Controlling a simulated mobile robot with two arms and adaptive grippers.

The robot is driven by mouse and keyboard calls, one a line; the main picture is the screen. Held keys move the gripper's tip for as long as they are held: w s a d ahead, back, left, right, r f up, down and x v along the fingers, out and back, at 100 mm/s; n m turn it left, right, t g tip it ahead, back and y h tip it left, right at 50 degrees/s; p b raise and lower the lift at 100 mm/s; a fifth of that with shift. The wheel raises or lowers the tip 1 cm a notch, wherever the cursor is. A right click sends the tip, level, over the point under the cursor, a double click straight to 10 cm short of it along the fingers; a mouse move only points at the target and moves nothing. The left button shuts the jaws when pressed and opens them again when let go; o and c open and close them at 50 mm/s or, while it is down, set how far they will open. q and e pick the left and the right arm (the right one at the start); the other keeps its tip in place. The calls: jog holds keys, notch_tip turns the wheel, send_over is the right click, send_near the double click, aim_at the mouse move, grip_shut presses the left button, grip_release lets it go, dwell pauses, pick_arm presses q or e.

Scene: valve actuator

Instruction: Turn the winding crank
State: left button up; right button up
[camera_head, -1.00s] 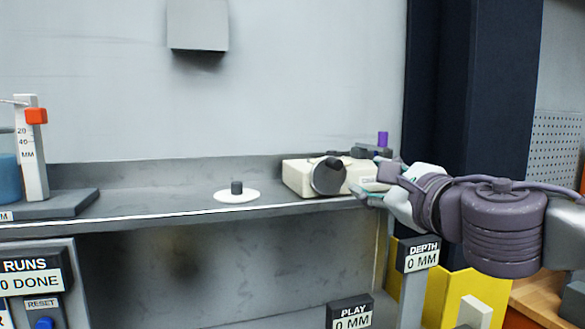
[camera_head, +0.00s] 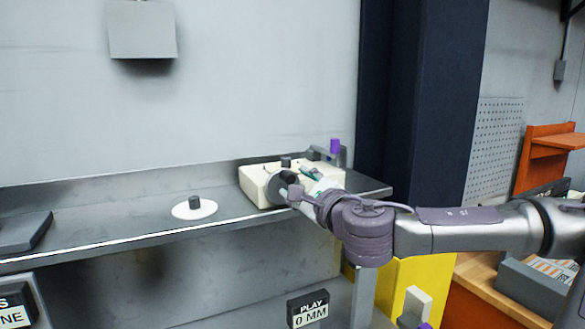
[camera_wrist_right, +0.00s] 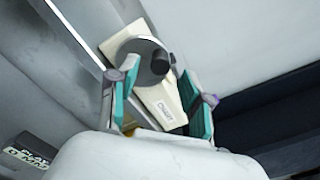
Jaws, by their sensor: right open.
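A cream box (camera_head: 255,186) stands on the grey shelf, with the winding crank, a dark grey disc (camera_head: 273,190) with a black knob, on its front. In the right wrist view the crank's black knob (camera_wrist_right: 159,64) stands out from the disc, and the cream box (camera_wrist_right: 160,101) carries a small label. My right gripper (camera_head: 302,182) is at the box's right front, close to the crank. In the wrist view its teal-padded fingers (camera_wrist_right: 160,78) are open on both sides of the box and crank. I cannot tell whether they touch. My left gripper is not in view.
A white disc with a dark peg (camera_head: 194,209) lies on the shelf (camera_head: 110,225) left of the box. A purple-topped post (camera_head: 335,146) stands behind the box. A PLAY readout (camera_head: 308,309) is below the shelf. A grey box (camera_head: 142,30) hangs on the wall.

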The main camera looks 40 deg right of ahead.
aim_at(291, 180)
jog(key=shift+p+x, duration=0.65)
jog(key=shift+x, duration=0.85)
jog(key=shift+w, duration=0.1)
grip_shut()
